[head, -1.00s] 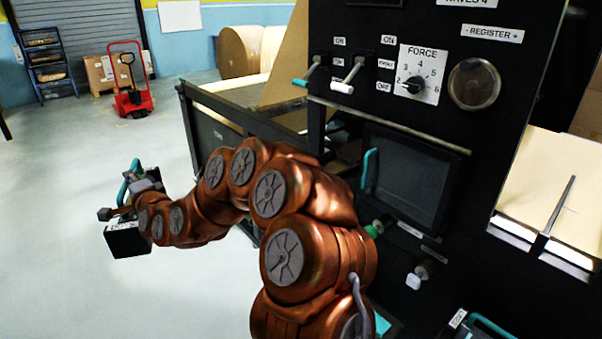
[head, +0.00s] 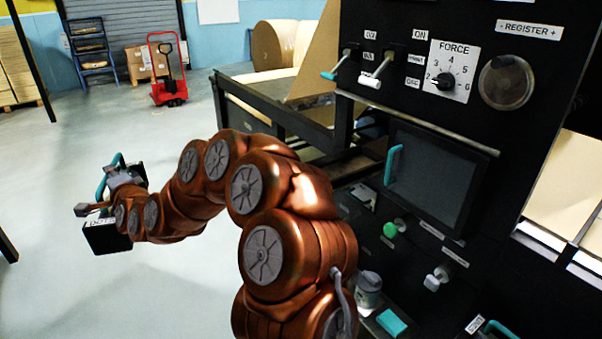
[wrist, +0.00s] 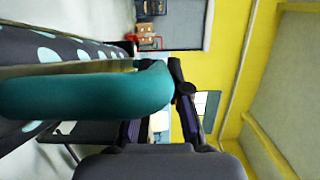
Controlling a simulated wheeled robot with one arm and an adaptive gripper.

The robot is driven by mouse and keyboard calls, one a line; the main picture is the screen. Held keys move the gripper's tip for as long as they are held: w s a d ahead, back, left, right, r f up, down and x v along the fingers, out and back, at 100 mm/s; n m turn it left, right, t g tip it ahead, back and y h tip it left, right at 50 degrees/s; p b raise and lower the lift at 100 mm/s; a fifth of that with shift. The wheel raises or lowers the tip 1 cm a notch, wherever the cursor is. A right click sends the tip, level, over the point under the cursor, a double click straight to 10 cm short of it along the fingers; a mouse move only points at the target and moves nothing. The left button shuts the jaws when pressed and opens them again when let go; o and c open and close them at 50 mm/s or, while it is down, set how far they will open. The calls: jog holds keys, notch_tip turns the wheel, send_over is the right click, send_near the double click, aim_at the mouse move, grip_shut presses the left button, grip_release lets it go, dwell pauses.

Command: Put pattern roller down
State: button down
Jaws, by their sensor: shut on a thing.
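The pattern roller is a black cassette (head: 103,236) with a white label that seems to read "DOTS" and a teal handle (head: 112,172). It hangs in the air at the left of the head view, at the end of my copper arm. My gripper (head: 122,182) is shut on the teal handle; its fingers are small and partly hidden there. In the wrist view the teal handle (wrist: 95,90) crosses close in front of the camera, with a dark roller with pale dots (wrist: 50,50) beside it.
The black press panel (head: 430,120) stands to the right, with levers, a force dial and a dark window. A cup (head: 368,288) and a teal block (head: 391,322) sit on a low ledge. A red pallet truck (head: 168,80) stands at the back. Open floor surrounds the cassette.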

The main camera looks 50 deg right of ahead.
jog(key=s+d+r+m+g+h+b, duration=0.1)
jog(key=s+d+r+m+h, duration=0.2)
jog(key=d, duration=0.4)
jog(key=s+d+r+m+g+h+b, duration=0.15)
jog(key=s+d+h, duration=0.25)
jog(key=d, duration=0.4)
jog(key=s+d+r+m+g+h+b, duration=0.1)
jog(key=s+d+r+m+g+h, duration=0.2)
jog(key=d, duration=0.4)
jog(key=s+d+m+g+h+b, duration=0.1)
jog(key=s+d+m+g+h, duration=0.15)
jog(key=s+d, duration=0.4)
jog(key=s+d+m+g+h+b, duration=0.1)
jog(key=s+d+m+g+h, duration=0.15)
jog(key=s, duration=0.65)
jog(key=s+d+m+g+h+b, duration=0.1)
jog(key=s+d+m+g, duration=0.1)
jog(key=s+d+g, duration=0.45)
jog(key=w+d+t+p, duration=0.2)
jog(key=d+t+p, duration=0.1)
jog(key=d, duration=1.4)
notch_tip(320, 180, down, 6)
jog(key=shift+w+a, duration=0.15)
jog(key=shift+a, duration=0.2)
jog(key=shift+f, duration=0.2)
jog(key=c, duration=1.1)
grip_release()
jog(key=shift+c, duration=0.2)
